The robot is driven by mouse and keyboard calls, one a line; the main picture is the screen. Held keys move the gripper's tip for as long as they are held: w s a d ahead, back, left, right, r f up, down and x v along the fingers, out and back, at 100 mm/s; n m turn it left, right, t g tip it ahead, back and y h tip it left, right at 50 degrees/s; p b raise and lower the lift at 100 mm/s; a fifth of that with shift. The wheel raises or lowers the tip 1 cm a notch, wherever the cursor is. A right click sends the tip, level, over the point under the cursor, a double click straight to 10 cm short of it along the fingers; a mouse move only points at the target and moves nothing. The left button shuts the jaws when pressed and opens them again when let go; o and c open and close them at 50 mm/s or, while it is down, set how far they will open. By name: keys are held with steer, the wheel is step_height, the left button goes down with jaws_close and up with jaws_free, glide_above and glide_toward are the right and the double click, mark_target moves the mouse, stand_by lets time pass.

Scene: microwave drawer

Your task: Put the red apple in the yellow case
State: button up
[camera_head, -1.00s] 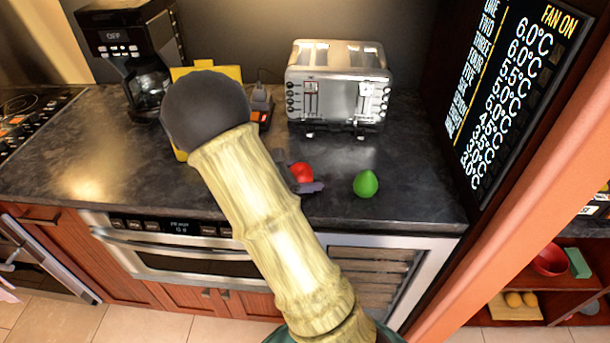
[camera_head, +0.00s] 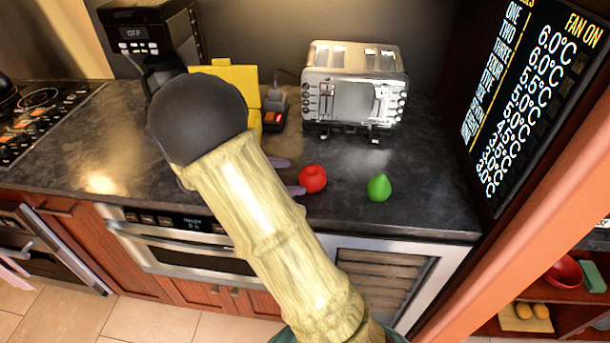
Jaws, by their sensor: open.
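The red apple (camera_head: 312,179) sits on the dark countertop, right of my arm. My gripper (camera_head: 291,176) is mostly hidden behind my arm. Its purple-grey fingertips show just left of the apple, spread apart and with nothing between them. Whether a fingertip touches the apple I cannot tell. The yellow case (camera_head: 238,80) stands open at the back of the counter, left of the toaster. My arm covers its lower front part, so its inside is largely hidden.
A green pear-like fruit (camera_head: 379,188) lies right of the apple. A silver toaster (camera_head: 354,88) stands behind them. A dark tool with orange parts (camera_head: 274,110) is beside the case. A coffee maker (camera_head: 152,45) stands at the back left.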

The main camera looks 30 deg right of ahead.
steer(key=shift+v, duration=1.4)
steer(key=shift+s+d, duration=0.1)
steer(key=shift+s+d+r+m+y+p, duration=0.1)
steer(key=shift+s+m+y+p, duration=0.2)
steer(key=shift+s+y+p, duration=0.1)
steer(key=s+m+y+p, duration=0.1)
steer(key=s, duration=0.1)
steer(key=s+m+g+y+p, duration=0.1)
steer(key=s+y, duration=0.1)
steer(key=shift+d+m, duration=0.2)
steer(key=shift+m, duration=0.1)
steer(key=s+a+r+m+t+y+p, duration=0.4)
steer(key=s+a+r+m+y+p, duration=0.1)
steer(key=m, duration=0.9)
steer(key=s+r+y+p, duration=0.1)
steer(key=s+y+p, duration=0.1)
steer(key=s+y, duration=0.1)
steer(key=shift+y+p, duration=0.4)
steer(key=shift+y, duration=0.5)
steer(key=shift+s+a+r, duration=0.1)
steer(key=shift+r, duration=0.05)
